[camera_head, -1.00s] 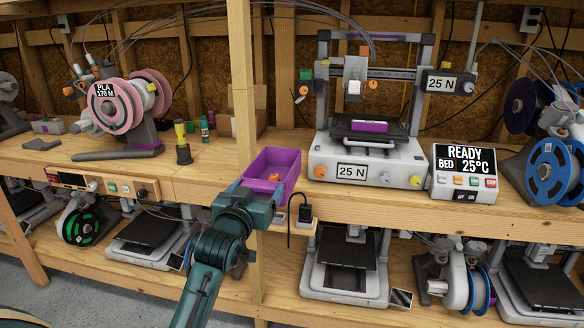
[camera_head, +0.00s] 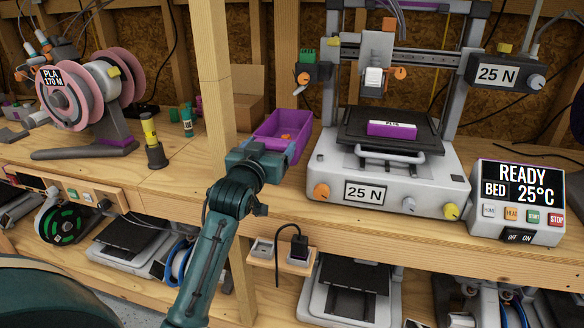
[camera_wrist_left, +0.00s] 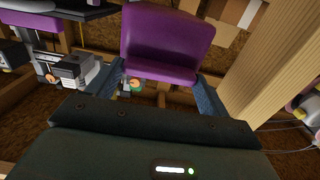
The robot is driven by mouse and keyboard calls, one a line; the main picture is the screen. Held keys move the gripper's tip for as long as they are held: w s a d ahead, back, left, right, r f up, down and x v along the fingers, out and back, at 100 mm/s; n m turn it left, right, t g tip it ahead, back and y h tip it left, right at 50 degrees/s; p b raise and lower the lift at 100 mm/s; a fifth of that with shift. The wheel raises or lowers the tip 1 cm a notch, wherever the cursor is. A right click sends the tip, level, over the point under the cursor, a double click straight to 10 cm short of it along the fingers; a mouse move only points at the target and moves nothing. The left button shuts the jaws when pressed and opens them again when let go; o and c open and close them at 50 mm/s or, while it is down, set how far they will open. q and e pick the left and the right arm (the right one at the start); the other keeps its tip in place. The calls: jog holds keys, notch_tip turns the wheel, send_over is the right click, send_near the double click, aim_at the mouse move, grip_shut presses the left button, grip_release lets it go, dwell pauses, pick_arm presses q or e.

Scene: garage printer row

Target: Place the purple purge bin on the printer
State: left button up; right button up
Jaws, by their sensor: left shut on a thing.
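The purple purge bin (camera_head: 285,125) is an open box with a small orange piece inside. It is between the wooden post and the printer, level with the printer's left side. My left gripper (camera_head: 266,147) is shut on its near side; in the left wrist view the bin (camera_wrist_left: 165,40) sits between the two fingers. Whether its base touches the bench is hidden. The printer (camera_head: 335,172) is white, marked 25 N, to the right of the bin. A purple labelled block (camera_head: 392,129) lies on its dark bed (camera_head: 365,122). My right gripper is out of view.
The wooden post (camera_head: 215,90) stands close to the left of my gripper. A control box (camera_head: 517,202) reading READY, BED 25°C stands right of the printer. A plug with a black cable (camera_head: 298,247) is below the bench edge. A cardboard box (camera_head: 240,97) is behind the bin.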

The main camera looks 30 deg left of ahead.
pick_arm(q)
jog(key=shift+w+f, duration=0.2)
jog(key=shift+w, duration=0.05)
notch_tip(320, 180, down, 9)
jog(key=shift+s+f+b, duration=0.1)
jog(key=shift+b, duration=0.75)
jog(key=shift+f, duration=0.1)
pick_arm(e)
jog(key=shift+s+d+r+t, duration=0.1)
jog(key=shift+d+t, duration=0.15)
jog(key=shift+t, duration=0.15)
pick_arm(q)
jog(key=shift+f, duration=0.15)
jog(key=o, duration=1.2)
jog(key=shift+c, duration=0.2)
